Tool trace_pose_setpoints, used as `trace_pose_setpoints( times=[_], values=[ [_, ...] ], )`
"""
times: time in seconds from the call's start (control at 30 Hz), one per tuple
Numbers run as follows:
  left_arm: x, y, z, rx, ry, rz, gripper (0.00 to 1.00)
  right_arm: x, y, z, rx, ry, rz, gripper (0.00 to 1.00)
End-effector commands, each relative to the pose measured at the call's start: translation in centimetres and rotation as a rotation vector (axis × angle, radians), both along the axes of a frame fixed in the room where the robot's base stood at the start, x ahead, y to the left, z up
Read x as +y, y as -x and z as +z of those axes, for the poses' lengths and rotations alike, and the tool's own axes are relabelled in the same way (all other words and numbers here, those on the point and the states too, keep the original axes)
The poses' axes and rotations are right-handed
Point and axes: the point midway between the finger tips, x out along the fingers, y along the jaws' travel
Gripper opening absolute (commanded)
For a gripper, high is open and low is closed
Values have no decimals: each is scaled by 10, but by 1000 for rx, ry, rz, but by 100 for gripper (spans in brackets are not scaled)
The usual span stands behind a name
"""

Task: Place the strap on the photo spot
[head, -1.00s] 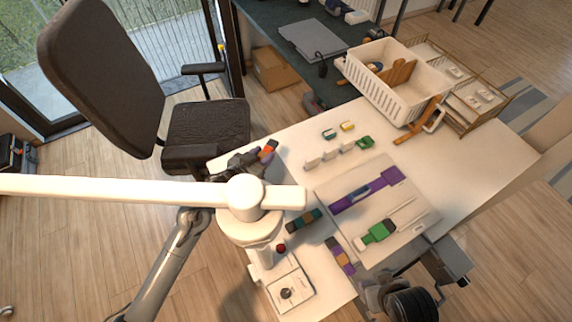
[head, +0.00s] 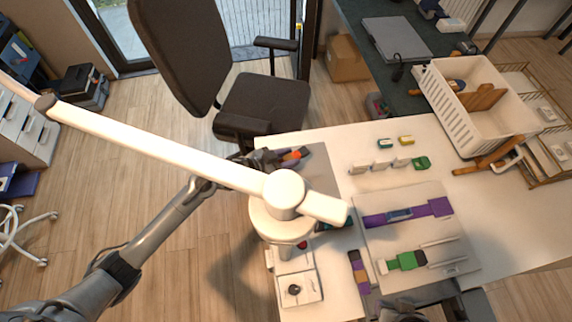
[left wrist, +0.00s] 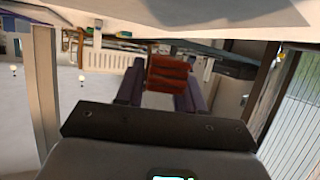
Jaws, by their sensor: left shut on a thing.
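My left gripper (head: 278,157) is at the far left corner of the white table, beyond the lamp arm. It is shut on a small orange-red piece (head: 291,155), which I take to be the strap. In the left wrist view the orange-red piece (left wrist: 168,73) sits between the two purple-grey fingers. A purple strap (head: 405,214) and a green strap (head: 407,260) lie on a pale board (head: 440,196). A grey mat (head: 322,178) lies below the gripper; I cannot tell whether it is the photo spot. My right gripper's fingers are not visible.
A white lamp-like arm (head: 170,150) crosses above the table's left side and hides part of it. A white basket (head: 447,107) and wire trays (head: 550,140) stand at the back right. Small green and yellow pieces (head: 405,140) lie nearer. An office chair (head: 262,105) stands behind.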

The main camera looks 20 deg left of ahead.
Motion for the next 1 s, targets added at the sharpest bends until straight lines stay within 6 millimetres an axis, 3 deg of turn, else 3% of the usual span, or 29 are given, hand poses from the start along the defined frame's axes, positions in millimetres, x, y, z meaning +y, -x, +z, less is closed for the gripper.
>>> trace_pose_setpoints(
  times=[0.23,0.5,0.93,0.97,1.0],
  values=[
    [4,2,-10,-1,1,0,7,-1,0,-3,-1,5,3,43],
    [5,2,-41,-1,-1,1,7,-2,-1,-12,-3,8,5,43],
    [5,2,-46,-2,0,1,7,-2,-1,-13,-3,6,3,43],
    [5,2,-46,-1,-1,1,39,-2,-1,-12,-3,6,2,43],
    [5,2,-46,-2,0,1,45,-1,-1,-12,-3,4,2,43]
  ],
)
